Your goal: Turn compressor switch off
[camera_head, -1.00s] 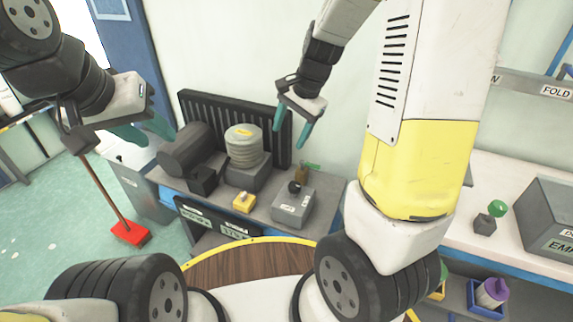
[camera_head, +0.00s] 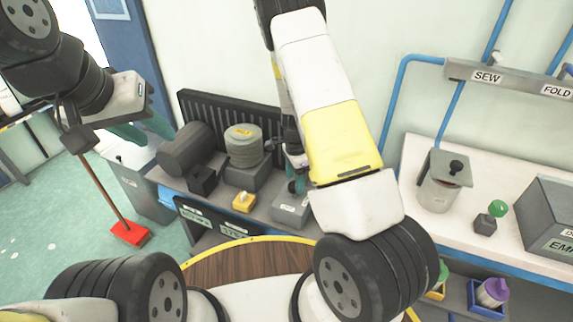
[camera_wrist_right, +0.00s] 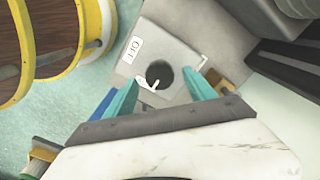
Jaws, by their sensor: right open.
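The compressor switch is a grey box (camera_head: 290,211) on the bench, partly hidden by my right arm in the head view. In the right wrist view its face (camera_wrist_right: 180,48) bears an OFF label (camera_wrist_right: 133,48) and a round black knob (camera_wrist_right: 159,73) with a pale pointer line. The pointer is turned away from the label. My right gripper (camera_wrist_right: 160,82) is open, with its teal fingers on either side of the knob; I cannot tell whether they touch it. My left gripper (camera_head: 145,129) is open and empty, away at the left above the bench.
The compressor's grey tank (camera_head: 184,150) and ribbed cylinder (camera_head: 244,148) stand beside the switch, with a black radiator (camera_head: 220,112) behind. A yellow button box (camera_head: 243,201) sits left of the switch. A white counter (camera_head: 465,228) lies at the right.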

